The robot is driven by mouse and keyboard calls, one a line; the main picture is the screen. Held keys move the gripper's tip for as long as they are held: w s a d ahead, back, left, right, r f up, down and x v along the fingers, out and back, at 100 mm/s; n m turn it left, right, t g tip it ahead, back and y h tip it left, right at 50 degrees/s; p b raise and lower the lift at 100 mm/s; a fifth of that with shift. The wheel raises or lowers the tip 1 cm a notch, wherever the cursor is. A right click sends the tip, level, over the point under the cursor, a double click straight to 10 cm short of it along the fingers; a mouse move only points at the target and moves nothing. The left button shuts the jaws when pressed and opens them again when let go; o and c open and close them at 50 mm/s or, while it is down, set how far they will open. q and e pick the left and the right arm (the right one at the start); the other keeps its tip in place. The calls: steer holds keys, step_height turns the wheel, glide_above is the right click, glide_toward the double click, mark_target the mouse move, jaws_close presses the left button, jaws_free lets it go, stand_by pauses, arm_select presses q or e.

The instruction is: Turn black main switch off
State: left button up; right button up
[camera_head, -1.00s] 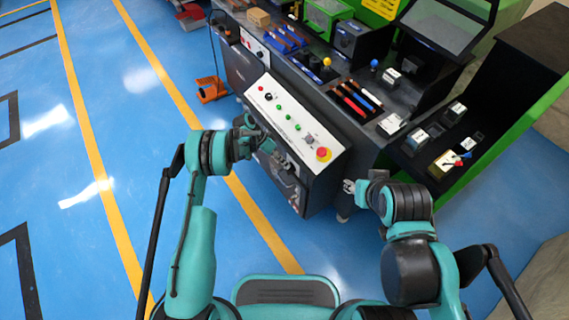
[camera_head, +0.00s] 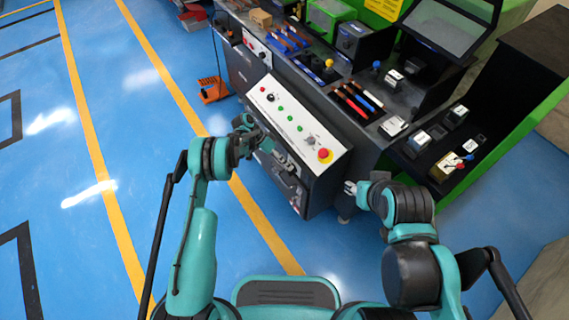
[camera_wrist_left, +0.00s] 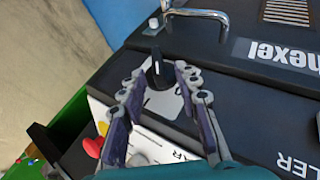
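The black main switch (camera_wrist_left: 157,66) is a black knob standing on a light plate, seen in the left wrist view. My left gripper (camera_wrist_left: 160,76) is open, with one finger on each side of the knob and gaps beside it. I cannot tell whether either fingertip touches it. In the head view my left gripper (camera_head: 262,137) is at the dark front of the machine, below the white control panel (camera_head: 298,125), and the hand hides the switch there. My right gripper (camera_head: 350,187) is near the machine's lower right corner; its fingers are too small to read.
A red emergency button (camera_head: 325,155) is on the control panel, also visible in the left wrist view (camera_wrist_left: 92,147). Tools (camera_head: 358,98) lie on the machine top. Blue floor is clear on the left.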

arm_select(q)
steer(key=shift+r, duration=0.1)
steer(key=v, duration=1.2)
